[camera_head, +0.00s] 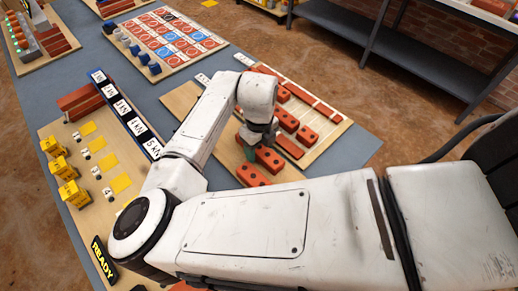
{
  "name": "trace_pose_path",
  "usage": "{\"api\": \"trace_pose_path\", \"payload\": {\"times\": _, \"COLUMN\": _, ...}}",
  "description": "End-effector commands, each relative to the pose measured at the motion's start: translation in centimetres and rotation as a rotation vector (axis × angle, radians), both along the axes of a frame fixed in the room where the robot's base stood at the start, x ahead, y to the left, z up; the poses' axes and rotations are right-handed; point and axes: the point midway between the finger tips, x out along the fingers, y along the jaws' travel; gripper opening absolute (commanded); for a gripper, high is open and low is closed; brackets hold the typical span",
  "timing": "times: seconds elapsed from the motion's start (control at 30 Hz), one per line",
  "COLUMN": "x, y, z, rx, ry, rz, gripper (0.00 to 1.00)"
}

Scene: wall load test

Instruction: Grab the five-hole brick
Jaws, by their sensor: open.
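Several red bricks with dark holes lie on a light wooden board (313,152) right of the middle. Two perforated bricks, a nearer one (252,175) and one just behind it (269,159), lie at the board's front. Two more, one left (287,121) and one right (306,134), lie farther back. The holes are too small to count surely, so I cannot tell which is the five-hole brick. My gripper (249,142) is open and points down among the bricks, close behind the front pair. My own wrist hides most of the fingers and part of the board.
Flat red pieces (288,147) lie between the bricks. On the left, a board holds yellow blocks (68,192) and a row of number cards (124,110). A marked board (165,38) stands behind. A dark metal shelf (410,60) stands at the back right. My arm covers the foreground.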

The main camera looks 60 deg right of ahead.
Motion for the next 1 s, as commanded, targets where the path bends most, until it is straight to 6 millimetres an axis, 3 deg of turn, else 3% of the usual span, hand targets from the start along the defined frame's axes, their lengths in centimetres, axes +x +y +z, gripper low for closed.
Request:
{"api": "trace_pose_path", "payload": {"times": 0.1, "x": 0.0, "y": 0.0, "z": 0.03, "rx": 0.0, "ry": 0.0, "rz": 0.0, "gripper": 0.59}}
{"api": "trace_pose_path", "payload": {"times": 0.7, "x": 0.01, "y": -0.01, "z": 0.1, "rx": 0.0, "ry": 0.0, "rz": 0.0, "gripper": 0.01}}
{"api": "trace_pose_path", "payload": {"times": 1.0, "x": 0.04, "y": -0.03, "z": 0.29, "rx": -0.001, "ry": -0.001, "rz": 0.0, "gripper": 0.01}}
